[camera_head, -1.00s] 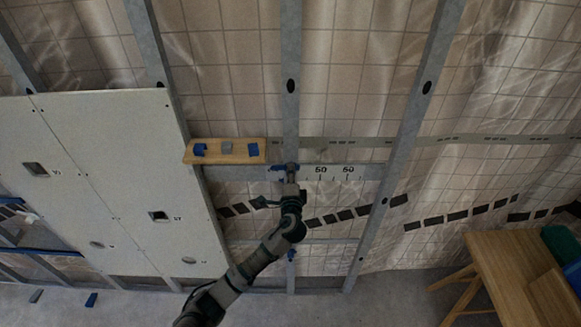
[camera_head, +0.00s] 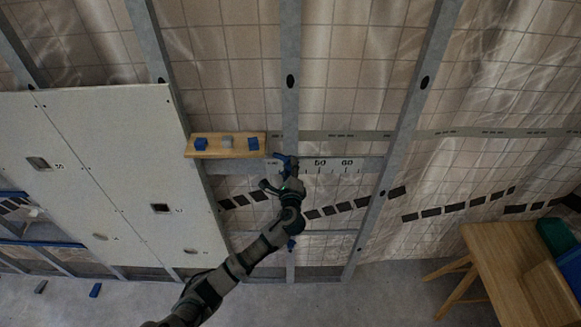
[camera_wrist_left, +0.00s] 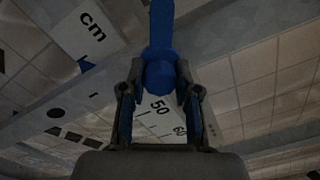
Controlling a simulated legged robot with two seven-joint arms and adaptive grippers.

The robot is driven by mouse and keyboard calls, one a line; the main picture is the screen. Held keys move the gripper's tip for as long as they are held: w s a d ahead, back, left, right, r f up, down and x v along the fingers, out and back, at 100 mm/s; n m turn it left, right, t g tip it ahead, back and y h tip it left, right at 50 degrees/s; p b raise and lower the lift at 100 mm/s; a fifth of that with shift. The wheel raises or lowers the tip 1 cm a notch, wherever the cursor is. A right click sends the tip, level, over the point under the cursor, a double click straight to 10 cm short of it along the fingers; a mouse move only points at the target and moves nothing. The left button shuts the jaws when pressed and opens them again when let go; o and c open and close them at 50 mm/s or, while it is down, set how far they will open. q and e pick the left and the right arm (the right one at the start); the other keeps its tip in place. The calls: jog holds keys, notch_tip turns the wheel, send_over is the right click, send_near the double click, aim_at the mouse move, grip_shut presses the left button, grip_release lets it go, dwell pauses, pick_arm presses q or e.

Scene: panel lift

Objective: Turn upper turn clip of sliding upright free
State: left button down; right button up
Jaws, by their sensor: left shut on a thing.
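The upper turn clip (camera_head: 284,157) is a small blue piece on the grey metal sliding upright (camera_head: 290,105), just above the scale. In the left wrist view the clip (camera_wrist_left: 160,35) is a blue bar with a round hub between the fingers, its bar pointing up in the picture. My left gripper (camera_head: 289,168) is shut on this clip; its fingers (camera_wrist_left: 159,76) lie on both sides of the hub. The gripper partly hides the clip in the head view. A lower blue clip (camera_head: 291,244) shows on the same upright. My right gripper is not in view.
A wooden ledge (camera_head: 226,153) with blue and grey blocks sits just left of the clip. A scale plate (camera_head: 335,165) runs to its right. White panels (camera_head: 110,190) cover the left of the frame. A wooden table (camera_head: 500,265) stands at the lower right.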

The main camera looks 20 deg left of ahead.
pick_arm(q)
jog(key=shift+s+f, duration=0.1)
jog(key=shift+f, duration=0.4)
jog(key=c, duration=0.8)
grip_release()
jog(key=shift+r, duration=0.2)
jog(key=v, duration=1.1)
jog(key=shift+s+d, duration=0.25)
jog(key=shift+s, duration=0.05)
